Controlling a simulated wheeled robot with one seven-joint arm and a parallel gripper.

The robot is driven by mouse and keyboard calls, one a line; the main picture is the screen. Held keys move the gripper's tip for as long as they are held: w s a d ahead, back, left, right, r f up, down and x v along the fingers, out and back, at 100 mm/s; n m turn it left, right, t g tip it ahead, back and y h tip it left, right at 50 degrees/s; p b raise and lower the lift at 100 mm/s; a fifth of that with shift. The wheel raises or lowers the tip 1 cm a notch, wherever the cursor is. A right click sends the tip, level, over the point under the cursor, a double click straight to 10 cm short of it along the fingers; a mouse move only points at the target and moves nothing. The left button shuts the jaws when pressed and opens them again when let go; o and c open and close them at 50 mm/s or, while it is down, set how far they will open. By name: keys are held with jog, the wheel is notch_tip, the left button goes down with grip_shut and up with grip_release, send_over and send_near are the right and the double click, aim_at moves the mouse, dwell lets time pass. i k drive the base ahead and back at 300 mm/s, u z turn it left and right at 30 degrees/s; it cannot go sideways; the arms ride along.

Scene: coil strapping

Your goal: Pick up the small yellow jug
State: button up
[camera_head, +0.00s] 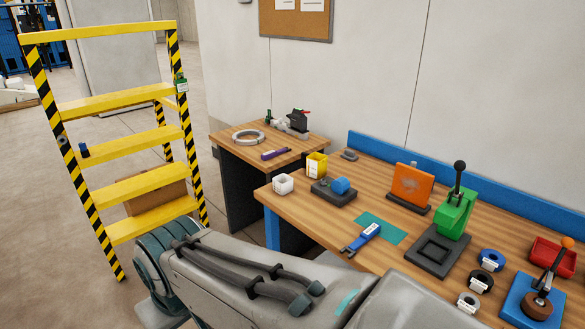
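A small yellow container (317,165), which looks like the jug, stands upright on the wooden workbench (290,207) near its left end. A pale label shows on its front; I cannot make out a handle. A white cup-like container (283,184) stands just to its left and nearer. A dark block with a blue round part (340,186) sits in front and to the right. My grey arm crosses the bottom foreground, well short of the yellow container. My gripper is not in view.
A green press (457,215), an orange panel (413,184) and several rolls stand further right on the bench. A blue tool (363,236) lies near the front edge. A second table (300,146) stands behind left. A yellow step ladder (125,150) stands at left.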

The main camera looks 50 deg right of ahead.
aim_at(316, 166)
jog(key=z, duration=0.1)
jog(key=i, duration=1.25)
jog(key=z, duration=0.6)
jog(key=i, duration=1.35)
jog(key=z, duration=1.75)
jog(key=i, duration=0.7)
jog(key=z, duration=0.75)
